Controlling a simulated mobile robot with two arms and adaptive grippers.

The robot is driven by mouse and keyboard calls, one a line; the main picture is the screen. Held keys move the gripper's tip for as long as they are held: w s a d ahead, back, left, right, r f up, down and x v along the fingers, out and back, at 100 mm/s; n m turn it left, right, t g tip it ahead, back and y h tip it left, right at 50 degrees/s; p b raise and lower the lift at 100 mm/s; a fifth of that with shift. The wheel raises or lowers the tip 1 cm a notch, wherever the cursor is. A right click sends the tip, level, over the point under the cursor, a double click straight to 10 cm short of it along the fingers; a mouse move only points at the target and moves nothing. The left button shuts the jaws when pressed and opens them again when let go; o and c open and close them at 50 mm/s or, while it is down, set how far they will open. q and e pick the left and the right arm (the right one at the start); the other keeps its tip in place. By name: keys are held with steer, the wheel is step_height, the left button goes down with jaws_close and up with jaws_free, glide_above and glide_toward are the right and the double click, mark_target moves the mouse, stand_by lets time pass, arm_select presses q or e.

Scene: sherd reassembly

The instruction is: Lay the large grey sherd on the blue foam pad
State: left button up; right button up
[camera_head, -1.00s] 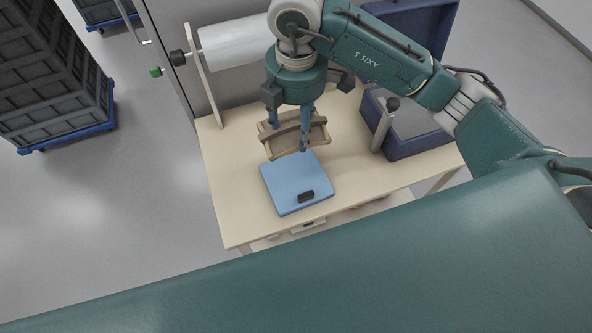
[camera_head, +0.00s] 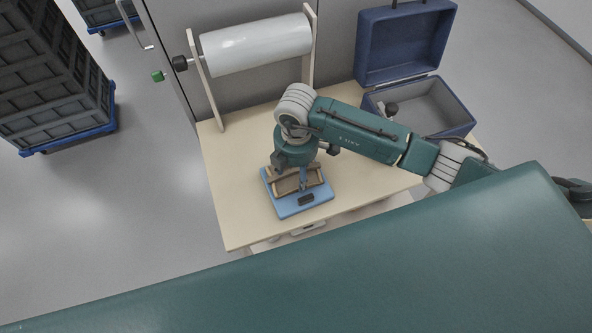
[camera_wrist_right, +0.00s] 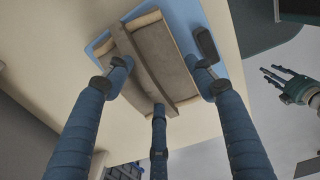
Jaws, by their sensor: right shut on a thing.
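The large grey sherd (camera_head: 287,185) has tan broken edges and a raised band across it. It is over the blue foam pad (camera_head: 279,209), low and roughly level; I cannot tell whether it touches the pad. My right gripper (camera_head: 291,179) is shut on the sherd from above. In the right wrist view, the fingers (camera_wrist_right: 160,85) are around the sherd (camera_wrist_right: 165,55), with the blue pad (camera_wrist_right: 185,14) behind it. My left gripper (camera_wrist_right: 269,78) shows only in that view, off to the right, with its fingers apart and empty.
A small black block (camera_head: 306,200) lies on the pad near its front edge, close to the sherd. An open blue case (camera_head: 455,118) stands at the back right of the table (camera_head: 230,190). A white roll (camera_head: 255,45) is on a stand behind. The table's left side is clear.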

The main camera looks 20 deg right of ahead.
mark_target(296, 178)
steer(key=shift+f, duration=0.15)
steer(key=shift+f, duration=0.2)
steer(key=o, duration=1.2)
steer(key=shift+c, duration=0.2)
steer(key=shift+r, duration=0.1)
steer(key=shift+r, duration=0.55)
step_height(296, 178, up, 11)
steer(key=b, duration=0.2)
steer(key=shift+s+b, duration=0.15)
steer(key=shift+b, duration=0.15)
